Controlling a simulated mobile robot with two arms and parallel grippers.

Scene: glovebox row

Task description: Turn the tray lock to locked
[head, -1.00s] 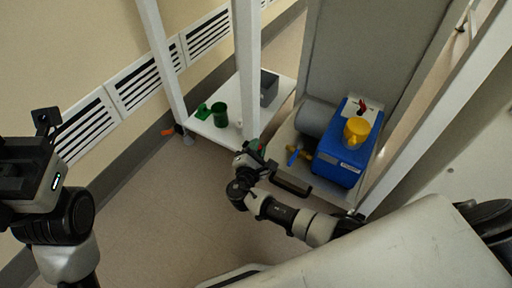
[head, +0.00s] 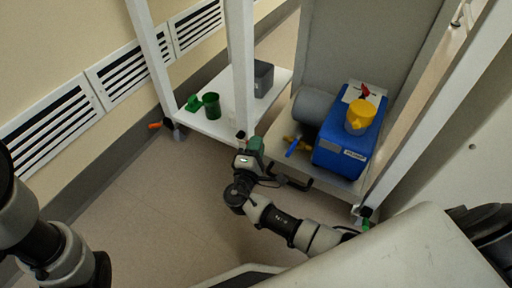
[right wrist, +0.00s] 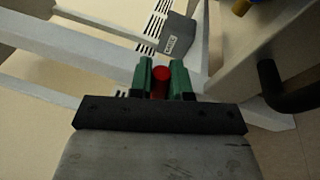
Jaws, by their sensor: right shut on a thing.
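My right gripper (head: 256,148) is at the front left corner of the low shelf holding the blue machine, close to a white frame post. In the right wrist view its green fingers (right wrist: 162,68) are shut on a red round piece (right wrist: 161,82). This piece appears to be the tray lock's knob, but its marks and turn position cannot be read. It is hidden in the head view. My left arm shows at the left edge, with its gripper out of view.
A blue machine (head: 343,152) with a yellow knob (head: 360,117) and red lever (head: 365,91) stands right of the gripper. A black handle (head: 290,181) juts out nearby. A green cup (head: 211,106) and grey bin (head: 263,79) stand on the left shelf. Floor in front is clear.

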